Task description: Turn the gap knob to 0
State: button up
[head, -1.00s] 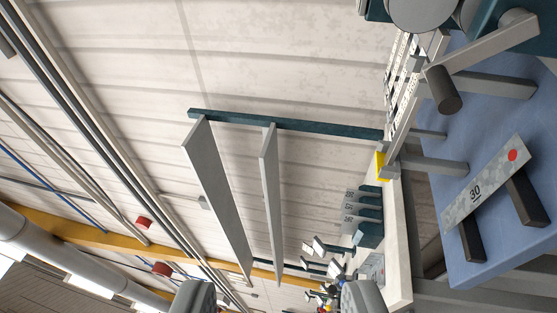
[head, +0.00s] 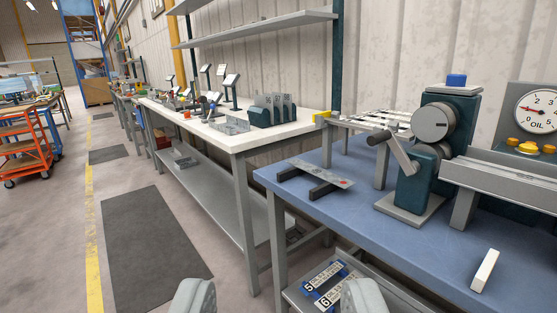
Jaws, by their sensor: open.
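The bending machine (head: 430,170) stands on the blue bench at the right. A blue cap (head: 456,80) sits on top of the machine. My gripper (head: 280,300) is open and empty at the bottom edge, well apart from the machine, with only its two fingertips showing.
The blue bench (head: 340,215) holds a plate (head: 323,175) on dark bars and a white block (head: 485,270). An oil gauge (head: 538,110) is at the far right. A white bench (head: 220,138) stands further back.

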aim_at(458, 80)
jog(key=i+l+z, duration=0.35)
jog(key=i+z, duration=0.4)
jog(key=i+j+z, duration=0.3)
jog(key=j, duration=0.25)
jog(key=i+j+z, duration=0.2)
jog(key=k+u, duration=0.1)
